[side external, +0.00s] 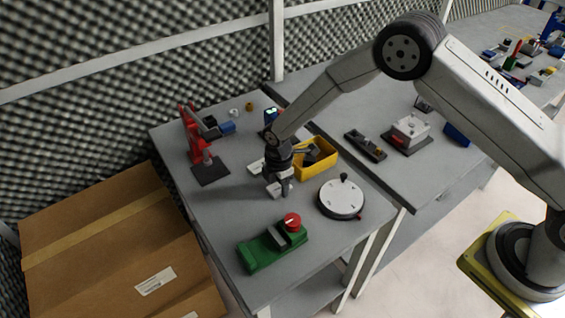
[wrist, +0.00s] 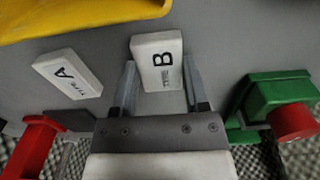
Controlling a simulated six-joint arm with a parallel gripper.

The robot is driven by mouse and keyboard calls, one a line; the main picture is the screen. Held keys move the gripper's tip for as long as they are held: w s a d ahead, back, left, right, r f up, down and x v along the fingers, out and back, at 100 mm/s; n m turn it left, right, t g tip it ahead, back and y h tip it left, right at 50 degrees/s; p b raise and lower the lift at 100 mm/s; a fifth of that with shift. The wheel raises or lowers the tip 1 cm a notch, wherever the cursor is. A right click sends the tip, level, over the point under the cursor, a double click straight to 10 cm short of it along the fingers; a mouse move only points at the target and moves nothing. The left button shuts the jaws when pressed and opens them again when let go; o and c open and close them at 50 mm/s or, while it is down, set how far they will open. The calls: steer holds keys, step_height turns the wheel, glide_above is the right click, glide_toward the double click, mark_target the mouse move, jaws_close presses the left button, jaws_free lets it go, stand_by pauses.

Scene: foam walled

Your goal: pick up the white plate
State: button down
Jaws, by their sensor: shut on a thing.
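A white rectangular plate marked "B" (wrist: 158,58) lies between the two fingers of my gripper (wrist: 160,82) in the wrist view. The fingers are shut on its sides. A second white plate marked "A" (wrist: 68,74) lies tilted on the grey table to the left of it, apart from the gripper. In the side view my gripper (side external: 279,188) points down over the middle of the table, with plate "A" (side external: 256,167) just behind it. Whether plate "B" touches the table is unclear.
A yellow bin (side external: 330,165) stands close behind the gripper to the right. A round white disc with a black knob (side external: 341,200) is at right. A green fixture with a red knob (side external: 262,252) is in front. A red device (side external: 196,140) stands at left. The front-left table is clear.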

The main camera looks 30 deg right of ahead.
steer(key=shift+r, duration=0.2)
steer(key=shift+r, duration=0.5)
steer(key=s+d+r, duration=0.3)
steer(key=s+r, duration=0.8)
steer(key=s, duration=0.2)
steer(key=shift+s+d+r, duration=0.25)
steer(key=shift+s+r, duration=0.05)
steer(key=shift+w+d, duration=0.1)
stand_by(0.4)
